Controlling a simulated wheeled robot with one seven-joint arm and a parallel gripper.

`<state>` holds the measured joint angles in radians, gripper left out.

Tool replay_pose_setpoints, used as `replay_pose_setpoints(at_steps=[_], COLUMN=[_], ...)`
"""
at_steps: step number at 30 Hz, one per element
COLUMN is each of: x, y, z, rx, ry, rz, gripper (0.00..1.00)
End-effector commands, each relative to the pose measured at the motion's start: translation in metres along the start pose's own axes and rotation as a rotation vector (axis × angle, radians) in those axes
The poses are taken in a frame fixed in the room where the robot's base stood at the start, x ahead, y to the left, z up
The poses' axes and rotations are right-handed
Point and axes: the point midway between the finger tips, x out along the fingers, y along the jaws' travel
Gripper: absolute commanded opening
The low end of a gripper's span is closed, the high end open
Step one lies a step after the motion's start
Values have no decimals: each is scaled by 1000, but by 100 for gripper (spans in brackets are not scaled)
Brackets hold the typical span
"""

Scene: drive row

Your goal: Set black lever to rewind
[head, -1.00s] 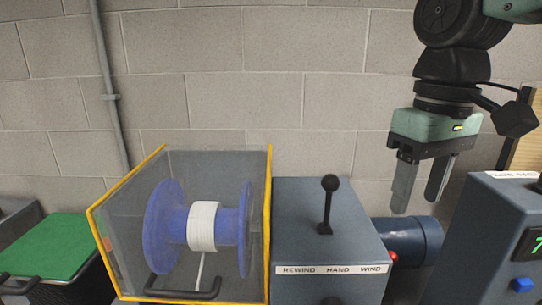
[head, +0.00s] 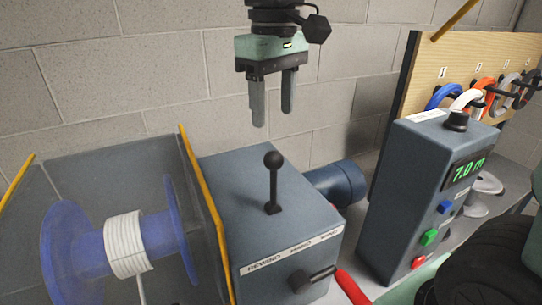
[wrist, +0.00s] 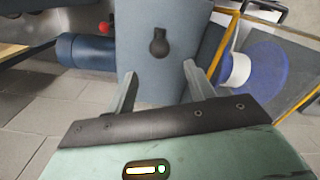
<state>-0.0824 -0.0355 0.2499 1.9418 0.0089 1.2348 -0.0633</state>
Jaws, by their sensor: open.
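The black lever (head: 273,185) has a ball knob and stands about upright on top of the grey-blue drive box (head: 285,243). A white label (head: 292,253) on the box's front edge reads REWIND, HAND, WIND from left to right. The lever stands above about the middle of the label. My gripper (head: 273,120) is open and empty, above and behind the lever, apart from it. In the wrist view the lever (wrist: 158,42) shows nearly end-on, beyond and between the open fingertips (wrist: 160,75).
A blue spool with white cord (head: 125,245) sits left of the box behind a clear guard with yellow edges (head: 204,215). A red-handled crank (head: 350,287) sticks out in front. A control box reading 7.0 m (head: 430,190) and a hook board (head: 425,75) stand at right.

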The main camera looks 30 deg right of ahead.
Motion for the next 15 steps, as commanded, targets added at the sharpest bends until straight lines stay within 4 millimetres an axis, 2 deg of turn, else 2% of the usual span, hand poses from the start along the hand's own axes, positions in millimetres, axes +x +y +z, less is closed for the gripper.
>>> replay_pose_setpoints(at_steps=[9,15], x=[66,96], y=[0,0], z=[1,0], rx=[-1,0], ry=[-6,-3], rz=[-1,0], gripper=[54,54])
